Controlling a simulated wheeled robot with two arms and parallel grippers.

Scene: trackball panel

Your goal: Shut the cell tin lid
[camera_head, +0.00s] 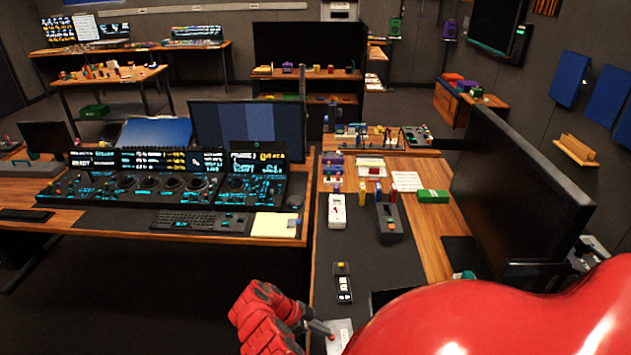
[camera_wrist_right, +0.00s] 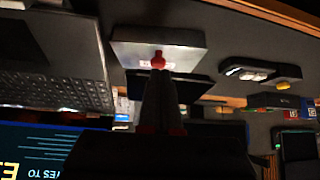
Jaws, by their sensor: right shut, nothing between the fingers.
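A pale box that looks like the cell tin (camera_head: 340,334) sits at the near edge of the dark mat, partly hidden by my red arm. In the right wrist view the pale tin (camera_wrist_right: 183,51) shows a small light label; a dark flat panel (camera_wrist_right: 190,84) lies beside it. I cannot tell whether that panel is its lid, or how far the lid is open. My right gripper (camera_head: 329,333) is shut and empty, its red tip at or just in front of the tin. In the right wrist view the fingertips (camera_wrist_right: 158,60) overlap the label; contact is unclear. My left gripper is not in view.
A small black module with pale buttons (camera_head: 343,283) lies beyond the tin on the mat (camera_head: 354,239). A white switch box (camera_head: 337,211) and a grey device (camera_head: 389,222) stand farther back. A large monitor (camera_head: 518,190) borders the right. The mat's middle is mostly clear.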

